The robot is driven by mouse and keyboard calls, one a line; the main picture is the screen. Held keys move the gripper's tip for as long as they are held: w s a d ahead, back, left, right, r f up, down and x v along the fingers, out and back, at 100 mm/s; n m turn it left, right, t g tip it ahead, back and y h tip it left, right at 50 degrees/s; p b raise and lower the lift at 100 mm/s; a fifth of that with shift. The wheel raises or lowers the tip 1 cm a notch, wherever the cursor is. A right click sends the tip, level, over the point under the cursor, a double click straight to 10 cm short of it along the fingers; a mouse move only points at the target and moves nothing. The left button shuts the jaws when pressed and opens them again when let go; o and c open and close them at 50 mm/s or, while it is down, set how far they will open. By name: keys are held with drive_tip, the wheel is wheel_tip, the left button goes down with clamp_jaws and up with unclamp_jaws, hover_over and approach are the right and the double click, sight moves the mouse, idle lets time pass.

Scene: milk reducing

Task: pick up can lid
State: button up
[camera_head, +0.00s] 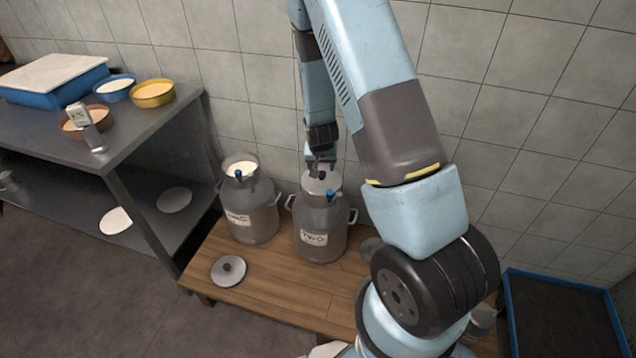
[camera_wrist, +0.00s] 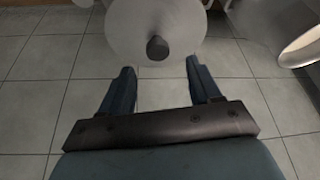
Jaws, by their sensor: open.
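A grey metal can (camera_head: 320,228) with a label reading "TWO" stands on a low wooden bench. A round grey lid (camera_head: 318,186) with a dark knob sits on top of it. The lid (camera_wrist: 155,22) and its knob (camera_wrist: 157,48) also show in the wrist view, ahead of the fingers. My gripper (camera_head: 320,162) is just above the lid, open and empty. In the wrist view, my gripper (camera_wrist: 158,75) has its two fingers apart, with the knob between their lines but beyond the tips. A second lid (camera_head: 229,270) with a dark knob lies on the bench at the left.
An open can (camera_head: 249,208) with white contents stands left of can TWO; its rim (camera_wrist: 300,47) shows at right in the wrist view. A metal table (camera_head: 150,125) holds a blue tray, bowls and a small device. A tiled wall (camera_head: 520,90) is close behind.

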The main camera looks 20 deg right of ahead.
sight(321, 173)
drive_tip(key=shift+x, duration=2.35)
drive_tip(key=shift+s, duration=0.15)
drive_tip(key=shift+c, duration=0.4)
clamp_jaws()
